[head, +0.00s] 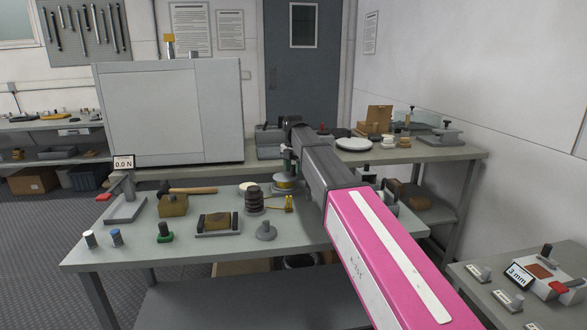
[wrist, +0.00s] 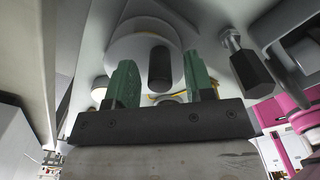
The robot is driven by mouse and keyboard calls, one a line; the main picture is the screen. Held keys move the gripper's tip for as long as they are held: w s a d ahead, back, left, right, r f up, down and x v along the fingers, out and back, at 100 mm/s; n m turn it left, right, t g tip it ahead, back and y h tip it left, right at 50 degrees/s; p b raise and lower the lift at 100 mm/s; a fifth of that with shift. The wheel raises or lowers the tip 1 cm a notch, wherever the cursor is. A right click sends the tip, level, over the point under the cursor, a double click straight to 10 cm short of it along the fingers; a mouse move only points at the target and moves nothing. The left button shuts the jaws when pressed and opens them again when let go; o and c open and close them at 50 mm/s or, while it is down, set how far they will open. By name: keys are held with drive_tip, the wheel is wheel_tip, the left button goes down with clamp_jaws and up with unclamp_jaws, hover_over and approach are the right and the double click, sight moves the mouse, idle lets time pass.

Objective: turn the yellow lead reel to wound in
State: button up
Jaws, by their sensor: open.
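The yellow lead reel (head: 286,184) stands on the front workbench, a round grey reel with yellow lead around it. A yellow clip end (head: 289,204) of the lead lies at its front. In the wrist view the reel's pale round top (wrist: 128,48) faces me, with an upright black knob (wrist: 160,70) on it. My gripper (head: 288,158) is above the reel, pointing down. In the wrist view its green fingers (wrist: 162,72) are spread on either side of the knob, with gaps visible. Yellow lead shows low between the fingers. My arm hides part of the area behind the reel.
A dark ribbed stack (head: 254,200) stands just left of the reel, and a grey knobbed weight (head: 265,231) in front. A mallet (head: 190,190), a tray (head: 218,223) and small knobbed pieces lie further left.

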clamp_jaws()
